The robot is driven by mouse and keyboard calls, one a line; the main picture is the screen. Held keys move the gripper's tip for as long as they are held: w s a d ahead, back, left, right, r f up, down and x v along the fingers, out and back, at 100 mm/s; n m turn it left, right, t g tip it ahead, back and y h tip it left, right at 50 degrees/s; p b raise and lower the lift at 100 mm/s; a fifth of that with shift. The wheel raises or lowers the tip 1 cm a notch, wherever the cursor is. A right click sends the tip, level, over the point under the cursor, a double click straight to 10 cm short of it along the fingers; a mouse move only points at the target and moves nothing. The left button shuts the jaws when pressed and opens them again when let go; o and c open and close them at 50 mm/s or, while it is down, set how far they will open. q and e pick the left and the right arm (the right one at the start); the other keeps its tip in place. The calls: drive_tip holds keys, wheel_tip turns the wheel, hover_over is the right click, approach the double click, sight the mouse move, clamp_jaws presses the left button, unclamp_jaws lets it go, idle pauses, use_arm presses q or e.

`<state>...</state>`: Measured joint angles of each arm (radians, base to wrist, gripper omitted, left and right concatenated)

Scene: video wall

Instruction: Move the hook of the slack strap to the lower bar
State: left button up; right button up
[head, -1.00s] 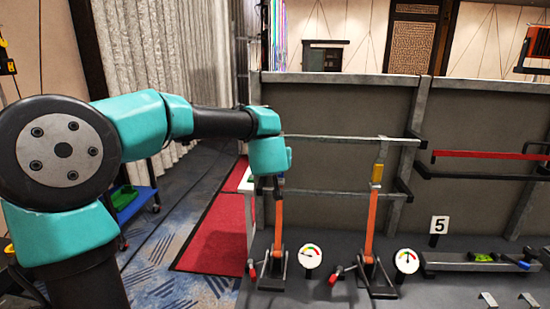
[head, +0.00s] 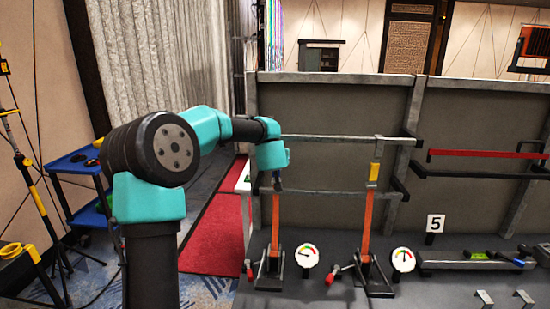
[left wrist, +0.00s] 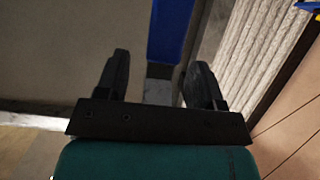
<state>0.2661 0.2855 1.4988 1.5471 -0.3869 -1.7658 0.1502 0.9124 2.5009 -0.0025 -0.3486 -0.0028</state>
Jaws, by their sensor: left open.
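Two orange straps rise from ratchets on the dark bench: a left strap (head: 275,222) and a right strap (head: 367,222). My left gripper (head: 277,184) points down at the top of the left strap, near the height of the lower bar (head: 335,193). In the left wrist view my open left gripper (left wrist: 163,85) has a blue piece (left wrist: 170,35) with a grey block (left wrist: 158,88) between and beyond its fingers. Contact is unclear. The left strap's top end is partly hidden by the gripper.
A left gauge (head: 307,255) and a right gauge (head: 403,260) stand beside the ratchets. A grey panel (head: 335,105) stands behind the bars. A blue cart (head: 75,163) stands at left, and a red carpet (head: 218,230) covers the floor.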

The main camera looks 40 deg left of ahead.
use_arm(q)
drive_tip(key=shift+w+a+f, duration=0.25)
drive_tip(key=shift+w+a, duration=0.05)
drive_tip(key=shift+w, duration=0.2)
drive_tip(key=shift+c, duration=0.4)
drive_tip(key=c, duration=0.9)
drive_tip(key=o, duration=0.4)
drive_tip(key=c, duration=0.4)
drive_tip(key=shift+r, duration=0.25)
drive_tip(key=shift+r, duration=1.35)
